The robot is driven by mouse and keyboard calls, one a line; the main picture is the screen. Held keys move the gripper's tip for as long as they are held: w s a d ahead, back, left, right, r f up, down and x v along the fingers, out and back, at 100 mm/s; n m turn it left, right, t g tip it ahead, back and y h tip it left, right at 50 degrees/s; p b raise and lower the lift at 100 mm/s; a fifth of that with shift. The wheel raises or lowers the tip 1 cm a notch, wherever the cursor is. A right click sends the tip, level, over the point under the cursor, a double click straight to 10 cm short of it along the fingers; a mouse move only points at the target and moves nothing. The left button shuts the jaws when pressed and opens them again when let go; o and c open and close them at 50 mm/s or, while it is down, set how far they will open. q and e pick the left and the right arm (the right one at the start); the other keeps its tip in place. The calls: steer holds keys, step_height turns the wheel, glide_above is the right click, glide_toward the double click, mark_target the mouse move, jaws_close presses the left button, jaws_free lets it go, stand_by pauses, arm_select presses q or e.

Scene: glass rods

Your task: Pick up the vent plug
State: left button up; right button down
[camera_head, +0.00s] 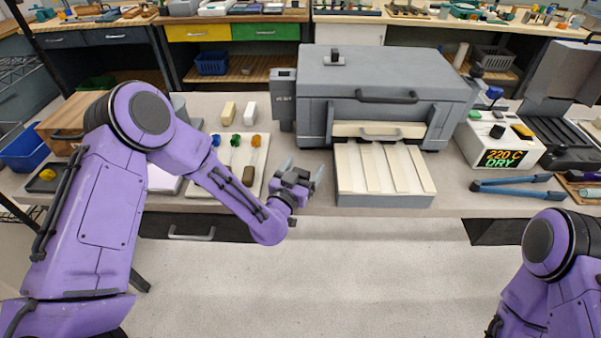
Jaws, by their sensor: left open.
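A small dark plug with a knob (335,57) stands on the top of the large grey kiln (425,68); it looks like the vent plug. My left gripper (303,169) is open and empty over the table's front edge. It is left of the kiln's pulled-out slatted tray, below and in front of the plug and well apart from it. My right arm shows at the lower right, but its gripper is out of view.
A board (205,187) with several coloured-tipped pieces lies left of my left gripper. Beige and white blocks (250,112) stand behind it. The slatted tray (385,200) juts forward. A display box (500,150) reads "220 C DRY"; blue-handled tongs (515,186) lie in front.

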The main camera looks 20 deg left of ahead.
arm_select(q)
steer(key=shift+w, duration=0.25)
steer(key=shift+s, duration=0.1)
steer(key=c, duration=1.2)
steer(key=shift+o, duration=0.2)
